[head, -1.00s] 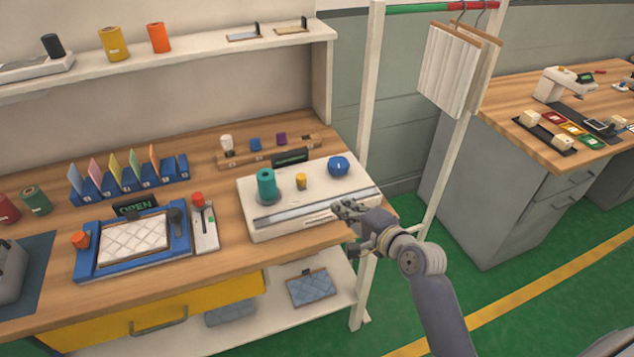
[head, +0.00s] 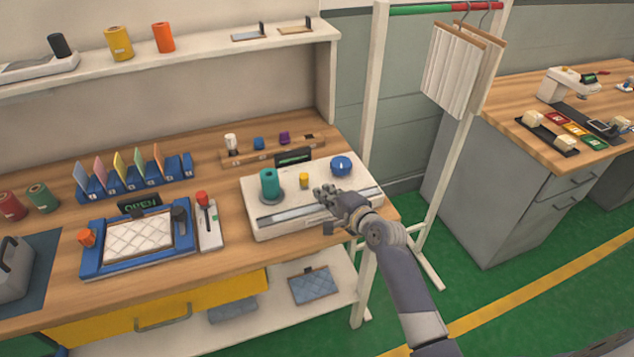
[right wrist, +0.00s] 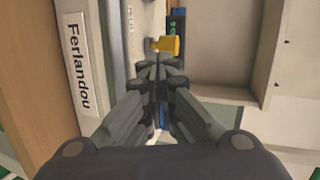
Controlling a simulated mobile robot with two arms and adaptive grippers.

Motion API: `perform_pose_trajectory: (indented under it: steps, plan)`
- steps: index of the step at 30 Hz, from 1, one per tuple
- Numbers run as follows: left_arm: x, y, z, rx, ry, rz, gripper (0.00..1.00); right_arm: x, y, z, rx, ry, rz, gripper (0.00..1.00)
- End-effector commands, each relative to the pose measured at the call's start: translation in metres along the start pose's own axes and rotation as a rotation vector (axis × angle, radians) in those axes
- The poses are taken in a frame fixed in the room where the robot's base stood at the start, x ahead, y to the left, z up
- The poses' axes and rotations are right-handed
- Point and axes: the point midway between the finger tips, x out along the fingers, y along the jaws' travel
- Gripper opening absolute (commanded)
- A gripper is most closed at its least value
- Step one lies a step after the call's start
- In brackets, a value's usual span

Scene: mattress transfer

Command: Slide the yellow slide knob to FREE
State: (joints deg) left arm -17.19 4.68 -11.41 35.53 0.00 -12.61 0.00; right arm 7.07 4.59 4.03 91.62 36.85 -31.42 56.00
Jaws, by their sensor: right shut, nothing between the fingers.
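The yellow slide knob (head: 304,180) stands on top of the white machine box (head: 348,215), between a teal spool and a blue dial. In the right wrist view the yellow knob (right wrist: 166,45) shows just beyond my fingertips. My right gripper (head: 322,194) is shut and empty, over the box just right of the knob. It also shows in the right wrist view (right wrist: 157,72). I cannot tell whether the fingertips touch the knob. The FREE marking is not readable. My left gripper is out of view.
The teal spool (head: 269,184) stands left of the knob and the blue dial (head: 341,166) stands behind to the right. A blue tray (head: 92,262) lies on the bench to the left. A white rack post stands right of the bench.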

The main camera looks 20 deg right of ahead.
Motion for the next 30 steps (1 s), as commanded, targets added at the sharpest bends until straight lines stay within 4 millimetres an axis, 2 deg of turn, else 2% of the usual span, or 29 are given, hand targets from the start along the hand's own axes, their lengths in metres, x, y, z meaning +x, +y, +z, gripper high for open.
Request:
perform_pose_trajectory:
  steps: [3, 9, 26, 30]
  plan:
    - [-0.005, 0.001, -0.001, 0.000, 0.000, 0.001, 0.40, 0.016, -0.007, 0.000, 0.000, 0.000, -0.001, 0.00]
    - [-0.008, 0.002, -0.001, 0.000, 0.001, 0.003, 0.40, 0.034, -0.011, 0.000, -0.001, 0.000, 0.000, 0.00]
    - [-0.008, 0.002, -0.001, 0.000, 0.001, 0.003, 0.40, 0.042, -0.012, 0.000, -0.001, 0.000, 0.000, 0.00]
    - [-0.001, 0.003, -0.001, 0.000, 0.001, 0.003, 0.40, 0.056, -0.015, -0.003, -0.001, 0.001, -0.002, 0.00]
